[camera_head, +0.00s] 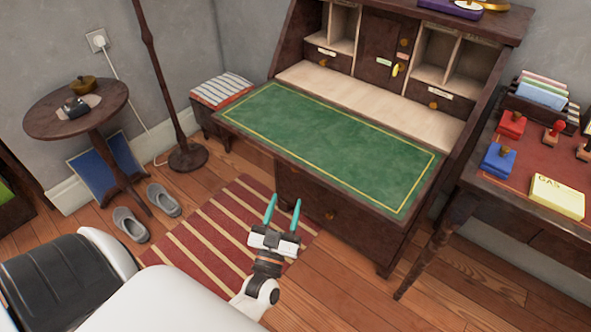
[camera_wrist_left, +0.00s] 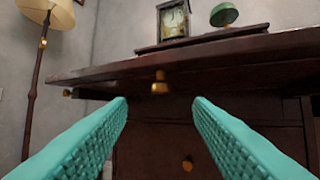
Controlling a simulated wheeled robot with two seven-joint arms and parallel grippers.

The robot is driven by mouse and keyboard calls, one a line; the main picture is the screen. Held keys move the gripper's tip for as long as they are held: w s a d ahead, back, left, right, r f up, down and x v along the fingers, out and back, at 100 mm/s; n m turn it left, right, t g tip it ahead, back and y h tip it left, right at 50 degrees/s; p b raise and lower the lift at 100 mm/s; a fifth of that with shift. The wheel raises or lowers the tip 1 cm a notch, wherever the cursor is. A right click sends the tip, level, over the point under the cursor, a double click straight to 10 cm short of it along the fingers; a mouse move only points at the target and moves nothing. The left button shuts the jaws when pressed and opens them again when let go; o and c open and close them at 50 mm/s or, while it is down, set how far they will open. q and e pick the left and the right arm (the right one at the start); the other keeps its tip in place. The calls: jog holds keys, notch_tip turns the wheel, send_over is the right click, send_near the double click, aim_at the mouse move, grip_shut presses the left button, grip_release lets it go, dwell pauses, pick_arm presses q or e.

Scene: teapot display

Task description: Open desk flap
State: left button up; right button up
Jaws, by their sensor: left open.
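The desk flap (camera_head: 330,138) is folded down and looks about level, with its green, gold-lined panel facing up in the head view. In the left wrist view I see the dark flap (camera_wrist_left: 225,60) from below. A brass knob (camera_wrist_left: 160,83) shows at the flap, ahead of and between my fingers. My left gripper (camera_head: 284,200) is open, its two teal fingers apart and empty, in front of the desk near the flap's front edge. I see no contact with the flap. My right gripper is not in view.
A drawer knob (camera_head: 330,215) is below the flap. A side table (camera_head: 570,235) with stamps and a yellow box stands close at right. A round table (camera_head: 75,108), lamp pole (camera_head: 160,75) and striped stool (camera_head: 220,92) are left. A striped rug (camera_head: 225,225) covers the floor.

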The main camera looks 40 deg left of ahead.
aim_at(297, 167)
pick_arm(q)
jog(key=x, duration=1.1)
jog(key=shift+f, duration=0.1)
jog(key=shift+c, duration=0.2)
grip_shut()
